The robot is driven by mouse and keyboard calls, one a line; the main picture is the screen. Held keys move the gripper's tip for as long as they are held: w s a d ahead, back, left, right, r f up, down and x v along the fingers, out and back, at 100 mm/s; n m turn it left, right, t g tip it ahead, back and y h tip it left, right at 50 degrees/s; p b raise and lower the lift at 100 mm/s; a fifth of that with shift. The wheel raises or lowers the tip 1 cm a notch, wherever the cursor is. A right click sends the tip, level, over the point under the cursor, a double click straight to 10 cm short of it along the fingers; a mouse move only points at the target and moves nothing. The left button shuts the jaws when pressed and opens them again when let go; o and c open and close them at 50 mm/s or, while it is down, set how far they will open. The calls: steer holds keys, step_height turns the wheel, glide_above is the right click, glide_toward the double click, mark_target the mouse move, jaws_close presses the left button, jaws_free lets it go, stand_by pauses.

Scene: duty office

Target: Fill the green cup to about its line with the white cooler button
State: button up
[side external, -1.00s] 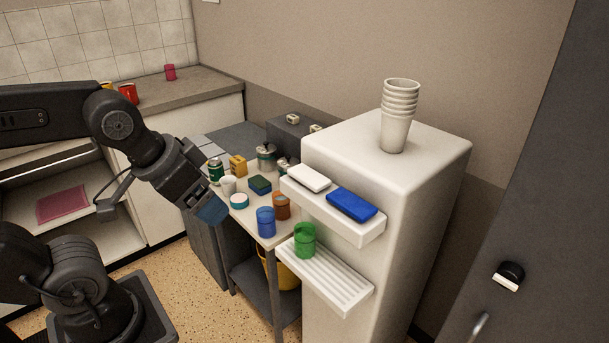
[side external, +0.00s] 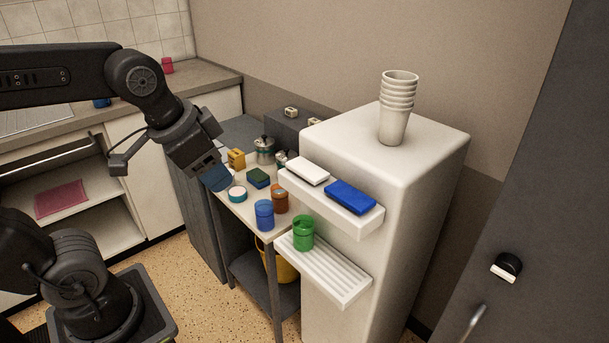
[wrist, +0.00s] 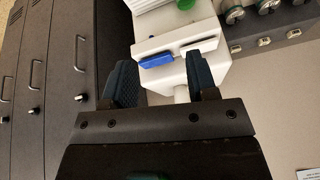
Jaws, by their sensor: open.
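The green cup (side external: 303,233) stands upright on the ribbed drip tray (side external: 335,272) of the white water cooler (side external: 395,190), below the button shelf. Its line and water level cannot be made out. The white button (side external: 307,171) is on the left of the shelf, and the blue button (side external: 350,197) is on the right. In the wrist view the blue button (wrist: 157,60), the white button (wrist: 199,44) and part of the green cup (wrist: 185,4) show beyond the fingers. My gripper (side external: 217,180) is open and empty, left of the cooler above the side table; its spread fingers also show in the wrist view (wrist: 162,85).
The side table holds a blue cup (side external: 265,215), a brown cup (side external: 280,199), a sponge (side external: 258,178), a round tin (side external: 238,194) and a yellow block (side external: 236,159). Stacked white cups (side external: 397,108) stand on the cooler. A dark door (side external: 540,200) is at right.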

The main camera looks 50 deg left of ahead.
steer(key=w+r+m, duration=0.1)
steer(key=w+m, duration=0.1)
steer(key=w, duration=0.2)
steer(key=w+a+r+m+g, duration=0.1)
steer(key=w+r+m, duration=0.1)
steer(key=w+m, duration=0.1)
steer(key=w+a+r+m+g, duration=0.1)
steer(key=w+r+m, duration=0.1)
steer(key=w, duration=0.3)
steer(key=c, duration=0.7)
steer(key=w+m, duration=0.1)
steer(key=w, duration=0.1)
steer(key=w+a+m+g, duration=0.1)
steer(key=w+m, duration=0.1)
steer(key=w+a+m, duration=0.1)
steer(key=w, duration=0.1)
steer(key=shift+w+f+m+g, duration=0.15)
steer(key=shift+w+m+g, duration=0.15)
steer(key=shift+w+g, duration=0.1)
jaws_close()
steer(key=w+m, duration=0.1)
steer(key=w+a+f+m, duration=0.1)
steer(key=w, duration=0.1)
steer(key=w+m+g, duration=0.1)
steer(key=w+m, duration=0.1)
steer(key=shift+w+a+f, duration=0.2)
steer(key=shift+a+f, duration=0.2)
